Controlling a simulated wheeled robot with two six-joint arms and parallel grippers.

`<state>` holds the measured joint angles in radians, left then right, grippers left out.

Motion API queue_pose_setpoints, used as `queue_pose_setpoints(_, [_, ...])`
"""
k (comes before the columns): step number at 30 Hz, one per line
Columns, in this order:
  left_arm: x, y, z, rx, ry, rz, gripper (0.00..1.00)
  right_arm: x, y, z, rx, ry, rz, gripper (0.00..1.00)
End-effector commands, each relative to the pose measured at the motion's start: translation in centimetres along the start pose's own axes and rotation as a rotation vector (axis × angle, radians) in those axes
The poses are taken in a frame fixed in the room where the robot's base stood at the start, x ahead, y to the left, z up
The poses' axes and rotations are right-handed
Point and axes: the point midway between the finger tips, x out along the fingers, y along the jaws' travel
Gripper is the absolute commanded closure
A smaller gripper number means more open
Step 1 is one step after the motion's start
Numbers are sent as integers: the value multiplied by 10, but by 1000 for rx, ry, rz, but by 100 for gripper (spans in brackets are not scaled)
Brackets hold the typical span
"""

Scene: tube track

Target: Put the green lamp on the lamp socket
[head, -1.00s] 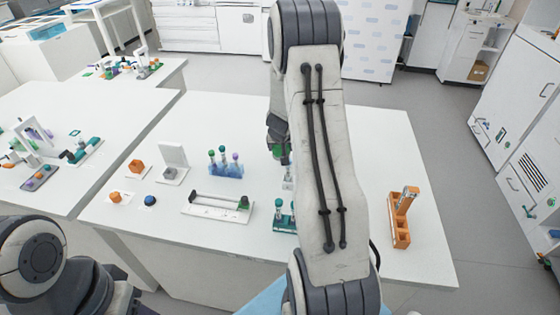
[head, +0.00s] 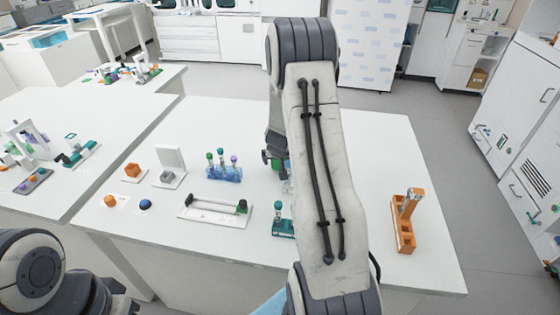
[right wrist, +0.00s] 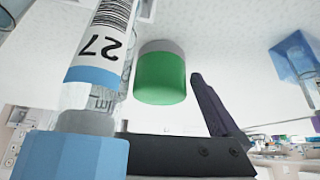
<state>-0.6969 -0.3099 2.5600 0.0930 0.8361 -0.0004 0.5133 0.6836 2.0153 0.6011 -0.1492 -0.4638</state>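The green lamp (right wrist: 160,77), a green cap with a grey base, shows in the right wrist view beside the tip of a dark finger of my right gripper (right wrist: 162,85). My right gripper seems shut on it; the other finger is hidden behind a tube. In the head view the lamp (head: 276,165) is a small green patch at my right gripper (head: 270,157), left of my forearm. I cannot pick out the lamp socket; my right arm hides part of the table. My left arm shows at the lower left, its fingers unclear.
A tube (right wrist: 100,50) labelled 27 with a blue end stands close to the right wrist camera. On the table are a blue tube rack (head: 225,174), a white fixture with a dark rod (head: 215,213), a teal rack (head: 281,229) and an orange rack (head: 405,240).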

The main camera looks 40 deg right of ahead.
Motion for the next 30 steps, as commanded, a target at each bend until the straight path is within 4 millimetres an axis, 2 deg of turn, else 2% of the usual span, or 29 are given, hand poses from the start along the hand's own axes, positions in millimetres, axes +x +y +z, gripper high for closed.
queue_pose_setpoints(5, [-3, 0, 0, 0, 0, 0, 50, -3, 0, -2, 0, 0, 0, 0])
queue_pose_setpoints(8, [-7, 0, 0, 0, 0, 0, 50, -12, 0, -4, 0, 1, 0, 0])
queue_pose_setpoints(21, [-43, 3, -2, -1, 0, 0, 50, -103, 0, -5, 0, 2, -1, 0])
queue_pose_setpoints(25, [-49, 4, -3, -1, 0, 0, 50, -117, 0, -3, 0, 1, 0, 0])
queue_pose_setpoints(30, [-51, 4, -3, -2, 0, 0, 50, -123, 0, -2, 0, 0, 0, 0])
